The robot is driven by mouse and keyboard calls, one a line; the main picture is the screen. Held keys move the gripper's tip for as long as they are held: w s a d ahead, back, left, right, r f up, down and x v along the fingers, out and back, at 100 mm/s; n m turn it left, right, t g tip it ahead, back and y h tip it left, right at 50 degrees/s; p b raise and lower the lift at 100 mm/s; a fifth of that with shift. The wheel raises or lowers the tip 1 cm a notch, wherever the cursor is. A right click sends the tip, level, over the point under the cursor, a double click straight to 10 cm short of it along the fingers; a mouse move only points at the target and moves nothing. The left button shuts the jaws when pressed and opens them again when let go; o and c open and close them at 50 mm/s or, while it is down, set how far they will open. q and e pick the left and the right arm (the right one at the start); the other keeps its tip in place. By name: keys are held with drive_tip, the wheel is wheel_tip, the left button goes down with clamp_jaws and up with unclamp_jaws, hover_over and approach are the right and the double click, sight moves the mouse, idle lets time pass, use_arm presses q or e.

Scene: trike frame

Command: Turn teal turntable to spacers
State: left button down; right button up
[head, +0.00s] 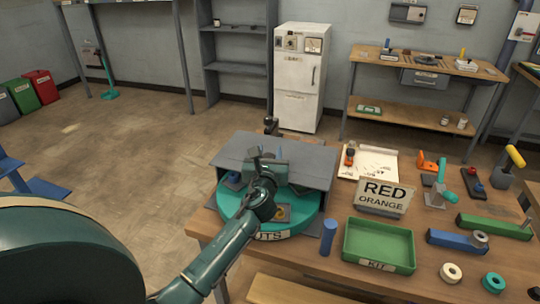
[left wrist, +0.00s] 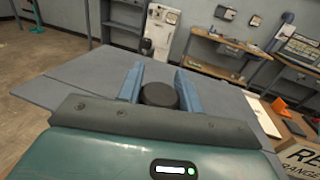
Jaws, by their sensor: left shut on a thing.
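The teal turntable (head: 228,205) sits at the table's left end, partly under a grey housing (head: 313,170). Its front rim label ends in "TS"; my left arm hides the rest. A few small parts show on it, too small to name. My left gripper (head: 267,162) is over the middle of the turntable. In the left wrist view its blue fingers (left wrist: 158,82) are shut on a dark round knob (left wrist: 159,96), above the grey panels. In the head view my gripper hides the knob. My right gripper is in neither view.
Right of the turntable stand a "RED ORANGE" sign (head: 384,196), a blue cylinder (head: 328,237) and an empty green KIT tray (head: 346,242). Farther right are several tools and rings. A dark post (head: 271,126) stands just behind the housing. Open floor lies to the left.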

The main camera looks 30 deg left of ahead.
use_arm(q)
drive_tip(key=shift+s+a+n+g+y+b, duration=0.1)
drive_tip(key=shift+n+g+y+b, duration=0.25)
drive_tip(key=shift+n+g+y, duration=1.1)
drive_tip(key=shift+a+n+g+y, duration=0.15)
drive_tip(key=shift+n+g+y, duration=0.15)
drive_tip(key=shift+y, duration=0.65)
drive_tip(key=c, duration=0.9)
unclamp_jaws()
drive_tip(key=shift+c, duration=0.2)
drive_tip(key=shift+s, duration=0.1)
drive_tip(key=v, duration=1.3)
drive_tip(key=shift+s+b, duration=0.1)
drive_tip(key=shift+b, duration=0.2)
